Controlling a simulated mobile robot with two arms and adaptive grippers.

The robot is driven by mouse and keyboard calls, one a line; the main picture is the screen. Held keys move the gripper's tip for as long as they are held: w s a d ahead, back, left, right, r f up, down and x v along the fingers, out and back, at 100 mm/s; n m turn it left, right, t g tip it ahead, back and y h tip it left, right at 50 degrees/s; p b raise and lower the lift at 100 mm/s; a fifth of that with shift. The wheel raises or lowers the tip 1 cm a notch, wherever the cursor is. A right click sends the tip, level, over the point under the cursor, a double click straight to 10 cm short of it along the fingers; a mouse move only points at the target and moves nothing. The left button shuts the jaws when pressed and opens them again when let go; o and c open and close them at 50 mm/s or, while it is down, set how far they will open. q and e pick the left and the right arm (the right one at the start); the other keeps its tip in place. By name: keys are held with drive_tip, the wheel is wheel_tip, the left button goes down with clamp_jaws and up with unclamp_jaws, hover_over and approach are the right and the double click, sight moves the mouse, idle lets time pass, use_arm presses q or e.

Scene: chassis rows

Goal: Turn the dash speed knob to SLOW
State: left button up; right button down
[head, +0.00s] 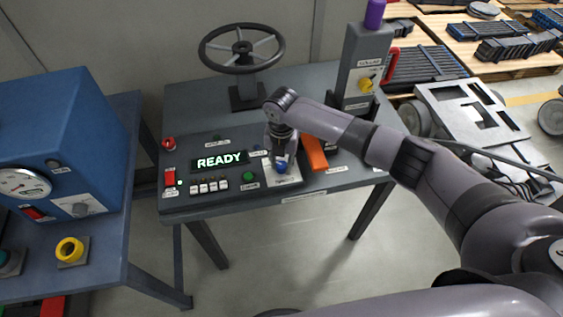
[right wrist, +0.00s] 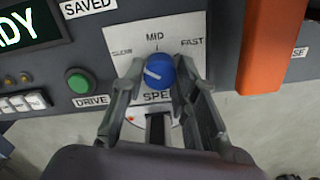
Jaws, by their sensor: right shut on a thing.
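The blue speed knob (right wrist: 160,68) sits on a white plate (right wrist: 118,30) marked SLOW at the left, MID at the top and FAST at the right. A white mark on the knob lies left of its centre, toward the SLOW side. My right gripper (right wrist: 159,80) is shut on the knob, with one finger on each side of it. In the head view the knob (head: 281,168) shows below my right gripper (head: 281,160) on the dash. My left gripper is not in view.
A green DRIVE button (right wrist: 79,81) and a READY display (head: 221,161) are left of the knob. An orange lever (head: 314,153) stands close on the right. A steering wheel (head: 242,47) rises behind, and a blue cabinet (head: 55,140) stands at the left.

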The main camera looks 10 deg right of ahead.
sight(281, 164)
drive_tip(key=shift+n, duration=0.8)
drive_tip(key=c, duration=1.2)
unclamp_jaws()
drive_tip(key=shift+c, duration=0.2)
wheel_tip(281, 164, up, 12)
